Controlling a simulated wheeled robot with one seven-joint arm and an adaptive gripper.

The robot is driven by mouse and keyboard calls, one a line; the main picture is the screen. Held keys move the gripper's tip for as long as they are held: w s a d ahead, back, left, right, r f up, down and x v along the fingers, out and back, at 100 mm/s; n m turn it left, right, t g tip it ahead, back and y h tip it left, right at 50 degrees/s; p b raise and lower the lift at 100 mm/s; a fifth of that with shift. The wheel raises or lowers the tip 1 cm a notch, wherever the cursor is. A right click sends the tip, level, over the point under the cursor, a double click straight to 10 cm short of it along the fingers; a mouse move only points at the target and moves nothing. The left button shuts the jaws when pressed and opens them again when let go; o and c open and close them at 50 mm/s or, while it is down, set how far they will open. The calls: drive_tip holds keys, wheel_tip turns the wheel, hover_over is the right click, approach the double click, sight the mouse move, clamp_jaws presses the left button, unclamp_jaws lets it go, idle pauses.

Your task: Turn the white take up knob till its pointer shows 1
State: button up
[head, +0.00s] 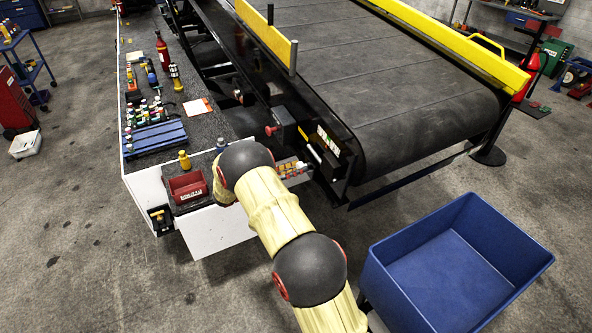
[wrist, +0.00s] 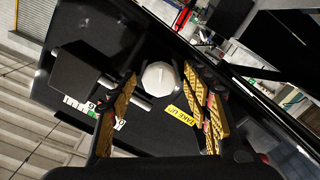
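The white take up knob (wrist: 160,77) is a faceted round knob on a dark panel (wrist: 145,135) in the wrist view. A faint mark shows on its face, too small to read as a pointer direction. A yellow "TAKE UP" label (wrist: 181,115) lies below the knob. Small number tags (wrist: 94,107) sit to the lower left, partly covered by the left finger. In the head view, my arm hides the gripper, and I cannot make out the knob.
A dark box (wrist: 82,78) projects from the panel left of the knob, with a pale rod near the left finger. In the head view, the belt (head: 400,90) stands behind, a cluttered bench (head: 215,130) at left, and a blue bin (head: 455,265) at lower right.

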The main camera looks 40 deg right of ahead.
drive_tip(key=shift+c, duration=1.2)
drive_tip(key=c, duration=0.7)
drive_tip(key=shift+c, duration=0.5)
drive_tip(key=shift+n, duration=0.4)
drive_tip(key=n+p, duration=0.3)
drive_tip(key=n, duration=1.9)
drive_tip(key=shift+n, duration=0.4)
